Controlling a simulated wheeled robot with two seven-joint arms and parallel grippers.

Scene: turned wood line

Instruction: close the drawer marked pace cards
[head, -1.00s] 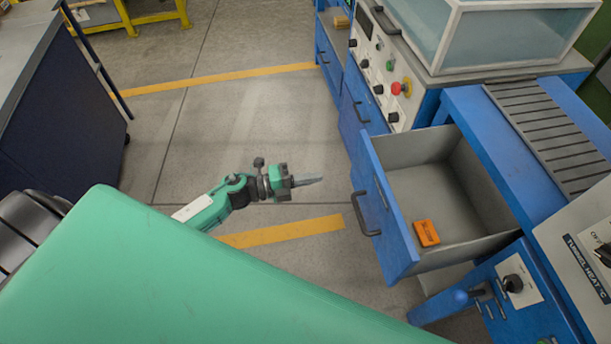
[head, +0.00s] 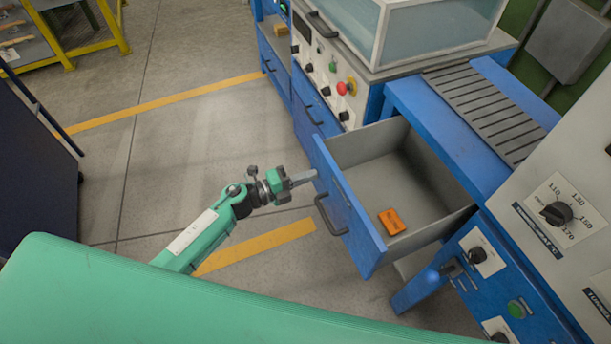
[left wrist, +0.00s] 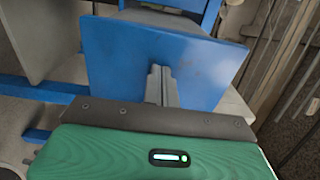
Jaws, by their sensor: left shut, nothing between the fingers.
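A blue drawer (head: 345,205) stands pulled open from the blue machine, its grey inside showing and a dark bar handle (head: 328,216) on its front. I cannot read any marking on it. My left gripper (head: 304,178) is shut and empty, its fingertips pointing at the drawer front near its far upper corner. I cannot tell whether they touch. In the left wrist view the shut fingers (left wrist: 160,84) stand before a blue panel (left wrist: 115,55), which looks like the drawer front; no handle shows there. My right gripper is not in view.
An orange block (head: 391,222) lies inside the drawer. A control panel with knobs and a red button (head: 343,88) is beyond it. Another panel with a dial (head: 556,213) is at the right. Open floor (head: 190,140) with yellow lines lies left of the drawer.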

